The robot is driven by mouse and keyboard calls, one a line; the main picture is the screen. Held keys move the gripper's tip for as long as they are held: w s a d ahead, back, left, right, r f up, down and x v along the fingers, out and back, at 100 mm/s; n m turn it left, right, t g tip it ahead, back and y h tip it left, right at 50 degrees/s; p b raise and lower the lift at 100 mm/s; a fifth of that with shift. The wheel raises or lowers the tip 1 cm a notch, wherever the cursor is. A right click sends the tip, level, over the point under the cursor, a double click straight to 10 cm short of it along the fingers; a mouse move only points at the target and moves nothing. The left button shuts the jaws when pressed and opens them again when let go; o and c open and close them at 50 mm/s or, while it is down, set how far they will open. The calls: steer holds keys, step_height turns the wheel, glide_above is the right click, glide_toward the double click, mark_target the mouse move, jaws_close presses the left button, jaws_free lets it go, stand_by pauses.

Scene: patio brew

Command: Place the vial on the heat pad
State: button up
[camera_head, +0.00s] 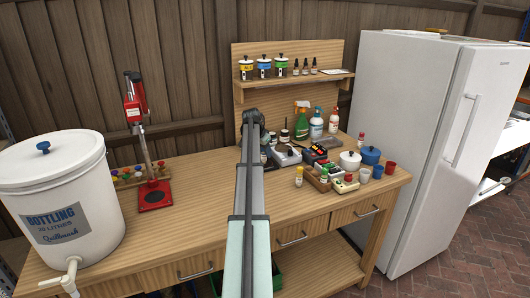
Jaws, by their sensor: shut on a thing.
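My arm reaches up over the wooden bench, and its dark end joint stands in front of the back panel. My gripper (267,152) is mostly hidden behind the arm, with only a dark part showing beside the grey flat-topped device (287,155). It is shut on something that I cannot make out. This device may be the heat pad, but I cannot tell for sure. I cannot tell which vial is the task's.
The bench (205,190) is clear left of my arm. A red press (154,196) and white bucket (62,190) stand further left. A white pot (350,160), blue pot (371,155), cups and spray bottle (301,122) crowd the right. A shelf (300,78) holds jars; a fridge (420,150) stands right.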

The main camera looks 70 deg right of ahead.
steer(key=o, duration=1)
steer(key=shift+o, duration=0.2)
steer(key=v, duration=1.2)
